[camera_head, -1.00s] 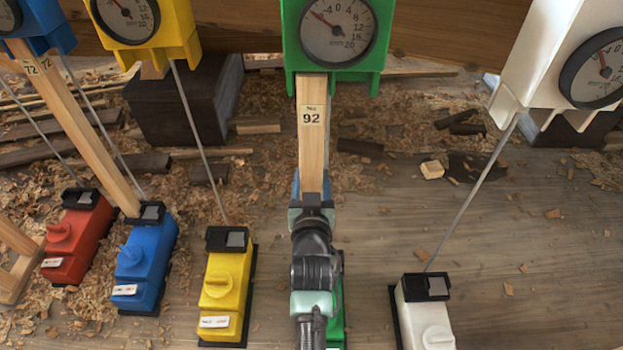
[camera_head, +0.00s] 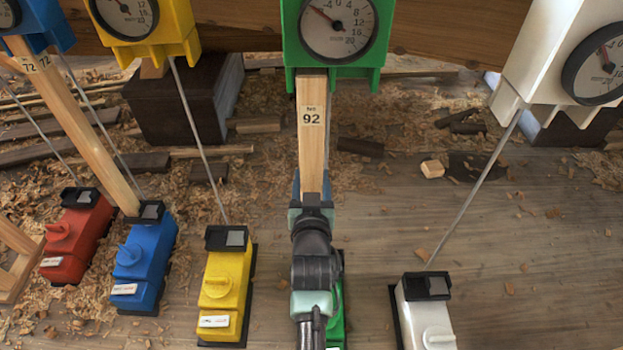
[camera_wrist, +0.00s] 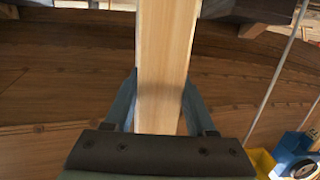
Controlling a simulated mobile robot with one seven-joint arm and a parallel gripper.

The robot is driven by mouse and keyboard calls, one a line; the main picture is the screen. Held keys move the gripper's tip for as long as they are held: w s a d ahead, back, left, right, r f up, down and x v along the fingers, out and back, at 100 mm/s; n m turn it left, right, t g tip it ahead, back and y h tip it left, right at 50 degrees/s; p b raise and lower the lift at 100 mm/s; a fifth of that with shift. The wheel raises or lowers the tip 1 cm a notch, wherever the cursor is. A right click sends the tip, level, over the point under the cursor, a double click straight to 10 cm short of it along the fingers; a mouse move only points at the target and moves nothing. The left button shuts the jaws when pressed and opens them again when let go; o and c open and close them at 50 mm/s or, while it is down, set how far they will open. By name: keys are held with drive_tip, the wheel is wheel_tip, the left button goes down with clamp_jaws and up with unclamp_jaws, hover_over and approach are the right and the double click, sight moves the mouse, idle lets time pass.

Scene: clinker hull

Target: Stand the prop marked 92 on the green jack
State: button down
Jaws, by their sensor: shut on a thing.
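The prop marked 92 (camera_head: 311,150) is a pale wooden post that stands about upright, its top at the underside of the green gauge head (camera_head: 338,58). My gripper (camera_head: 311,190) is shut on its lower part. In the wrist view the prop (camera_wrist: 165,55) runs between the two blue-grey fingers (camera_wrist: 160,105). The green jack (camera_head: 338,310) is mostly hidden behind my arm; only a strip of its green body shows. The foot of the prop is hidden, so I cannot tell whether it touches the jack.
Yellow (camera_head: 226,285), blue (camera_head: 146,260) and red (camera_head: 78,240) jacks stand to the left, a white jack (camera_head: 425,310) to the right. A prop marked 72 (camera_head: 85,130) leans down to the blue jack. Thin rods run up to the gauge heads. Floor between green and white jacks is mostly clear.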

drive_tip(key=shift+w+r, duration=0.1)
drive_tip(key=shift+w, duration=0.05)
drive_tip(key=shift+c, duration=1)
unclamp_jaws()
drive_tip(key=shift+o, duration=0.3)
drive_tip(key=shift+f, duration=0.3)
drive_tip(key=s+r+p, duration=0.2)
drive_tip(key=s+p, duration=0.4)
drive_tip(key=s, duration=0.7)
drive_tip(key=shift+r, duration=0.2)
drive_tip(key=s+p, duration=0.2)
drive_tip(key=s, duration=0.3)
